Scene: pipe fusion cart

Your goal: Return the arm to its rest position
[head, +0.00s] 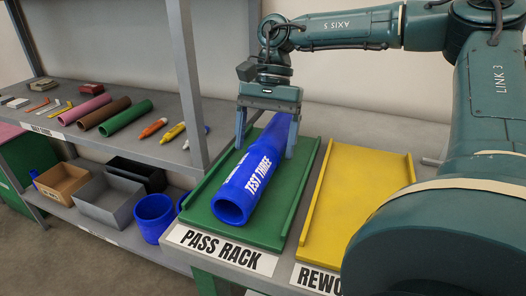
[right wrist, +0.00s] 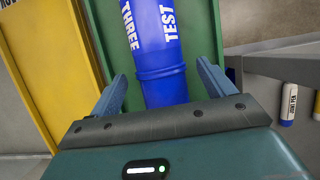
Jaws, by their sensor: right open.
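My right gripper (head: 268,138) is over the green pass rack (head: 268,222), with one finger on each side of a blue pipe (head: 245,190) marked "TEST THREE". The fingers are open and stand apart from the pipe. The pipe lies lengthwise on the rack, with a raised collar around its middle. In the right wrist view the pipe (right wrist: 155,50) runs between the two open fingers (right wrist: 160,95), with a visible gap on each side. My left gripper is not in view.
A yellow rework rack (head: 355,190) stands right of the pass rack. A grey shelf (head: 100,150) at left holds coloured pipes and markers, with its post (head: 187,85) close to the pass rack. Bins (head: 108,195) and a blue pipe piece (head: 153,215) sit on the lower shelf.

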